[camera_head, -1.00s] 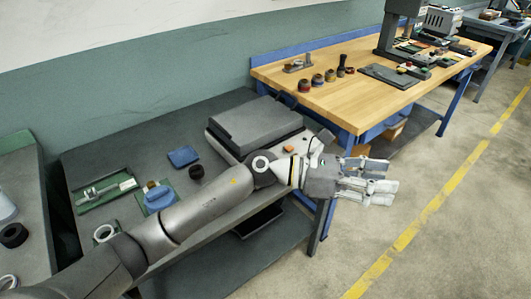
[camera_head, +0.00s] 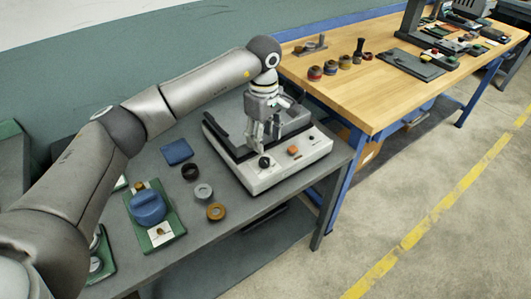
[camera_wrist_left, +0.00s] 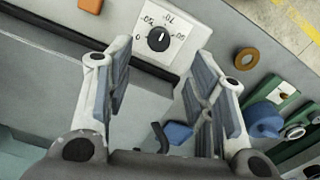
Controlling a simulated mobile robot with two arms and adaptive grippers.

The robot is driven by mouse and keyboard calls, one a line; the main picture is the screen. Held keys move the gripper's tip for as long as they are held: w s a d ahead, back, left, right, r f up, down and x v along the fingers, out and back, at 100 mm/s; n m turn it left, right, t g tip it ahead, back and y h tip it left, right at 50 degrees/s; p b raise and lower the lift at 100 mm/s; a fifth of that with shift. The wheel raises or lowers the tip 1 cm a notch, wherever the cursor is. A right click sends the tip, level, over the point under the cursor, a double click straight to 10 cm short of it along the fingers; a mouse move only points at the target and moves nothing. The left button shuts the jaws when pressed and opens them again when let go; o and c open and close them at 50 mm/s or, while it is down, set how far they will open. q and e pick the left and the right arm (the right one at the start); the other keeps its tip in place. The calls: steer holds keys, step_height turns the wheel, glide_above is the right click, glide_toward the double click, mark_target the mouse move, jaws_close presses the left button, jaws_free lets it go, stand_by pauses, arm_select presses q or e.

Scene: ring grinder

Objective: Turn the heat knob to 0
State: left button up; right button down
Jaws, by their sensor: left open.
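The black heat knob (camera_head: 265,162) sits on the pale front panel of the grey machine (camera_head: 262,180). In the left wrist view the knob (camera_wrist_left: 158,39) is ringed by printed marks, with a 0 at its left. Its white pointer line points roughly up in that view, away from the 0. My left gripper (camera_head: 262,143) points down just above the knob, open and empty. In the left wrist view its fingers (camera_wrist_left: 163,75) stand apart, with the knob between and beyond them. Contact with the knob is not visible. My right gripper is not in view.
An orange button (camera_head: 292,150) is on the same panel, right of the knob. Rings (camera_head: 216,211), a blue pad (camera_head: 177,152) and a green tray with a blue part (camera_head: 148,207) lie left of the machine. A wooden bench (camera_head: 375,90) stands behind at the right.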

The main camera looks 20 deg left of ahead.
mark_target(264, 160)
arm_select(q)
step_height(264, 160, down, 5)
steer(key=shift+f+p, duration=0.15)
steer(key=shift+p, duration=0.35)
steer(key=shift+w+f, duration=0.1)
steer(key=shift+f, duration=1.55)
steer(key=c, duration=1.1)
steer(key=shift+o, duration=0.2)
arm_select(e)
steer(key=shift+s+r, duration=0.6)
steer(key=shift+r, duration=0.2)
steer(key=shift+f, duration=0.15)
